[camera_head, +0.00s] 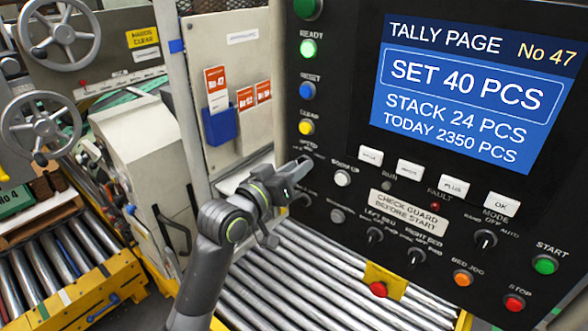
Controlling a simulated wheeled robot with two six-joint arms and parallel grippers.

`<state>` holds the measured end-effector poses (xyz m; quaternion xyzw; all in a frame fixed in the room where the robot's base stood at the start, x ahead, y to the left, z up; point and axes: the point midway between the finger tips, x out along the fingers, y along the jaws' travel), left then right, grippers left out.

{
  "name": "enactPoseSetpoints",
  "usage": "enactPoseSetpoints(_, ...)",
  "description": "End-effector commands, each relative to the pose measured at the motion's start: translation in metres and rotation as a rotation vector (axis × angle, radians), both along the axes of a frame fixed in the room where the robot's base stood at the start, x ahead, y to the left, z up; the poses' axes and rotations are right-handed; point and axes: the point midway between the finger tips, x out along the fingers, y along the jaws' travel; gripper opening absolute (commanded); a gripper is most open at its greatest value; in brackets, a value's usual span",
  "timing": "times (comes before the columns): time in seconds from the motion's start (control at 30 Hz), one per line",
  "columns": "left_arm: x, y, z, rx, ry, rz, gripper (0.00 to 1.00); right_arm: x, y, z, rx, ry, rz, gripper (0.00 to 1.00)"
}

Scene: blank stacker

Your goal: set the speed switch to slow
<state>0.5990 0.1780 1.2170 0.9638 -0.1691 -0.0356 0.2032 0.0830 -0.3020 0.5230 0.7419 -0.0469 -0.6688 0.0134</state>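The black control panel (345,110) fills the right side of the head view. My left gripper (301,167) is at the panel's left edge, just below a small white label (309,147) that looks like the speed label, under the yellow button. The speed switch itself is hidden behind the gripper's fingers, so its setting does not show. The fingers are close to the panel; I cannot tell whether they touch or grip the switch. The finger gap is too small and dark to read. My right gripper is not in the picture.
A white button (342,178) sits just right of my gripper. A column of lit buttons, including the yellow one (306,127), is above it. Black knobs (375,236) and a red button (378,289) are lower. A roller conveyor (290,290) runs below.

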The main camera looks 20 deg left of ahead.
Motion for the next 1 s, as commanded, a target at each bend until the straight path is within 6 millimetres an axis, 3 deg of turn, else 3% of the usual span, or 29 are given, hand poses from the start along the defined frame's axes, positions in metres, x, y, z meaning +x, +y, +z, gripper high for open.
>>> enactPoseSetpoints(0.03,0.000,0.000,0.000,0.000,0.000,0.000,0.21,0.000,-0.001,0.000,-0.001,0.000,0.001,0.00)
enactPoseSetpoints(0.2,0.000,0.000,0.000,0.000,0.000,0.000,0.00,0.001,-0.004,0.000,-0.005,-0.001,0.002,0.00)
enactPoseSetpoints(0.43,0.000,0.000,0.001,-0.015,0.006,0.000,0.00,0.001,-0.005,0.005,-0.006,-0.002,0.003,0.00)
enactPoseSetpoints(0.8,0.000,0.001,0.004,-0.273,0.104,0.000,0.00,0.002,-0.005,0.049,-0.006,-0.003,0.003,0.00)
enactPoseSetpoints(1.0,0.000,0.001,0.001,-0.357,0.130,0.000,0.00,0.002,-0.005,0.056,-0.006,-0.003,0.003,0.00)
